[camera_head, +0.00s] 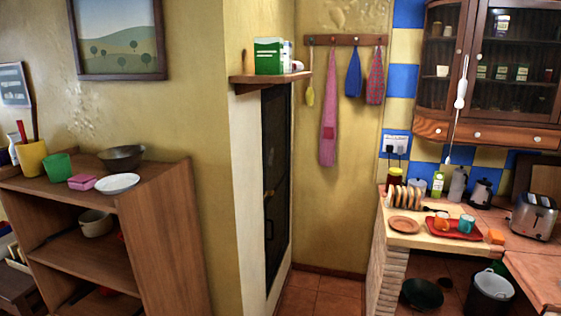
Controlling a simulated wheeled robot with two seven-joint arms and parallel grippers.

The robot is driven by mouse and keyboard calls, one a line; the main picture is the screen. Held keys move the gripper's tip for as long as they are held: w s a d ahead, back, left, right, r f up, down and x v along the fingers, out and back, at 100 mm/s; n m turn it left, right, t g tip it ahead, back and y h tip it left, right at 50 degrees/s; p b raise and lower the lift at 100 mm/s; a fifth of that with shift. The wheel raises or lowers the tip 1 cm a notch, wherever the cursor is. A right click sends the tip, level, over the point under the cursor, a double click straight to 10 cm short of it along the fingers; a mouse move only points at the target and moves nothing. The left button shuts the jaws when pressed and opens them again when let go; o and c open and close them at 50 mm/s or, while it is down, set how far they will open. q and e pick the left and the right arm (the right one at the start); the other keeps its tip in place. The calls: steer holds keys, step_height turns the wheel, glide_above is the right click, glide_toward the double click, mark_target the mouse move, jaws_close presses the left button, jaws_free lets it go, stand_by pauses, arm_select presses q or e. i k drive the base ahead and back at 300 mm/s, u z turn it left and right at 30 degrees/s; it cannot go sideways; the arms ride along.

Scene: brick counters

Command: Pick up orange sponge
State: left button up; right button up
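A small orange block that looks like the orange sponge (495,236) lies on the brick counter (404,239) at the right. It sits just right of a red tray (432,232) and left of the toaster. Neither of my grippers is in the head view.
The tray holds an orange cup (441,221) and a teal cup (466,223). A toaster (534,216), a brown plate (404,225) and a rack (405,196) stand nearby. A wooden shelf (150,200) with dishes and a pink block (82,182) stands left. Some tiled floor (310,295) shows bare.

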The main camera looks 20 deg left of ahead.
mark_target(496, 237)
steer(key=z, duration=0.35)
steer(key=i, duration=0.45)
steer(key=z, duration=0.95)
steer(key=i, duration=1.15)
steer(key=z, duration=0.1)
